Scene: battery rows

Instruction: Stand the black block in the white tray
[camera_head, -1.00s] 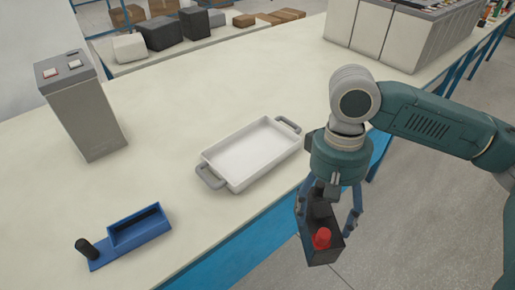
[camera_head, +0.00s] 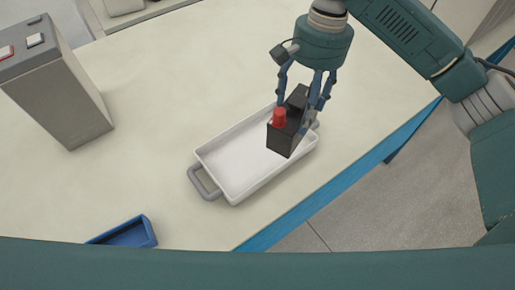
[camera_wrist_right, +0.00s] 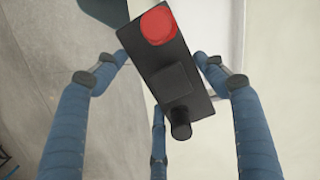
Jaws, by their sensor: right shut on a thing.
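The black block (camera_head: 283,141) has a red knob (camera_head: 279,117) and a black knob on top. It is upright over the right part of the white tray (camera_head: 228,172); I cannot tell whether its base touches the tray floor. My right gripper (camera_head: 303,100) comes from above, with its blue fingers shut on the block. In the right wrist view the block (camera_wrist_right: 175,88) sits between the fingers (camera_wrist_right: 163,72), slanted in the picture. Part of the tray (camera_wrist_right: 215,30) shows behind it. My left gripper is not in view.
A tall grey case (camera_head: 62,97) with red and white buttons stands at the left. A blue holder (camera_head: 130,232) lies at the lower left, partly hidden by a teal part of mine. The tray has grey handles (camera_head: 203,183). The table's blue edge (camera_head: 330,195) runs along the right.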

